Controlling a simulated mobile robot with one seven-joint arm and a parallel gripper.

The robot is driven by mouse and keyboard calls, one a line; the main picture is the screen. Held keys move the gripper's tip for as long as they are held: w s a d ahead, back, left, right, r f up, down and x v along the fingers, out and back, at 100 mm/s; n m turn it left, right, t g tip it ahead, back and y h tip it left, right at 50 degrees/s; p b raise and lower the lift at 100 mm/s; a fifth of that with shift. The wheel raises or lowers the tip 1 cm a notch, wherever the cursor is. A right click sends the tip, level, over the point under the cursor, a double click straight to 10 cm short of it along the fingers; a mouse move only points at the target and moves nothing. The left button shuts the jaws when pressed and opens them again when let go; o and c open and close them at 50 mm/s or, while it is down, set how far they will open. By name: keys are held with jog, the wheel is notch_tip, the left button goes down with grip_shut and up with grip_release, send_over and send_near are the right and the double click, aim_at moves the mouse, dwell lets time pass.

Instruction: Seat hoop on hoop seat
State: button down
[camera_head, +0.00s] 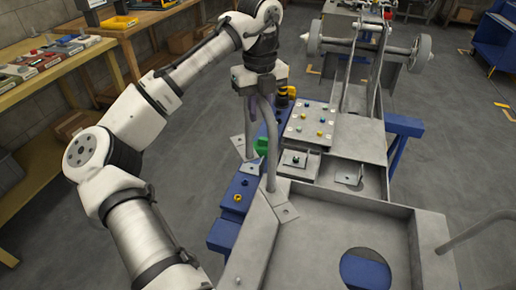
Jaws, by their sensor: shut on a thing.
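The hoop (268,135) is a grey bent tube with two legs, each ending in a flat foot plate. My gripper (259,88) is shut on the top of the hoop and holds it legs down. The near foot plate (287,212) is at the left corner of the grey chassis (330,215); I cannot tell whether it touches. The far foot (241,147) shows left of the chassis, by the blue stand. The hoop seat cannot be told for certain; it may be partly hidden by the hoop.
A blue stand (235,200) with small knobs runs along the chassis's left side. A panel with coloured buttons (308,124) and brackets lie further back. A wheeled axle (365,48) is at the back. A wooden bench (50,85) stands left. The floor between is clear.

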jog(key=s+f+m+b, duration=0.2)
jog(key=s+f+m, duration=0.4)
jog(key=s, duration=0.6)
jog(key=m, duration=0.2)
jog(key=shift+s+a+m, duration=0.15)
jog(key=shift+s+m, duration=0.15)
jog(key=shift+a+f, duration=0.15)
jog(key=shift+f, duration=0.05)
jog(key=shift+f+b, duration=0.65)
jog(key=shift+f, duration=0.6)
dwell(0.8)
jog(key=shift+f, duration=0.35)
jog(key=shift+f+b, duration=0.35)
jog(key=shift+b, duration=0.05)
jog(key=c, duration=1.2)
grip_release()
